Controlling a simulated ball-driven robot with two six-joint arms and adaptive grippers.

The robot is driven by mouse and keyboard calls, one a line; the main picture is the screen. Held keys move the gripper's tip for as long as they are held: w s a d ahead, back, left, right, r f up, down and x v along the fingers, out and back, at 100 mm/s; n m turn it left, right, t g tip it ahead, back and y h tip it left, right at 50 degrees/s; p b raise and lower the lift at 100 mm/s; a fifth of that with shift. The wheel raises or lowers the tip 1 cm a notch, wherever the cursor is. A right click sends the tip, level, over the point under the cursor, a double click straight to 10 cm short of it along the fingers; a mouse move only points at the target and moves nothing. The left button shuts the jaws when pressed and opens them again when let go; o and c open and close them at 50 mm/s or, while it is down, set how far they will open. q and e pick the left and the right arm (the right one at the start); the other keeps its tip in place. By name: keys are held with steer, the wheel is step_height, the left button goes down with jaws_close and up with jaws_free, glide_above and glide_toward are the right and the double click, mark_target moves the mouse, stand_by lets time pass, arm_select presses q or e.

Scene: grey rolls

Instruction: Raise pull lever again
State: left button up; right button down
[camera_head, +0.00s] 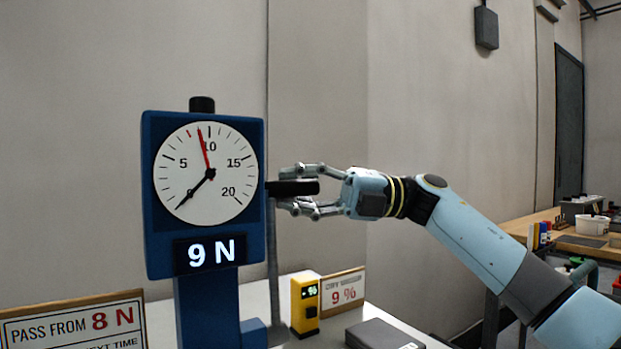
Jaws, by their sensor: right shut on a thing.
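The blue gauge stand (150,210) carries a white round dial (222,150) with a red hand just left of the 10 and a black hand at the lower left. Its display (209,253) reads 9 N. A black lever handle (292,187) sits at the gauge's right side, by a grey upright post (272,260). My right gripper (297,190) comes in from the right, with one finger above and one below the handle, shut on it. My left gripper is not in view.
A sign (75,325) at the lower left reads PASS FROM 8 N. A wooden bench (545,225) is at the far right.

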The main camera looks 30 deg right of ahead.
steer(key=shift+w+f+m+h+p, duration=0.1)
steer(key=shift+w+m+h+p, duration=0.2)
steer(key=shift+w+m+p, duration=0.5)
steer(key=shift+w+b, duration=0.2)
steer(key=shift+b, duration=0.15)
steer(key=c, duration=1.1)
jaws_free()
steer(key=shift+w+a+f, duration=0.1)
steer(key=shift+w, duration=0.05)
steer(key=v, duration=1.2)
steer(key=shift+f, duration=0.15)
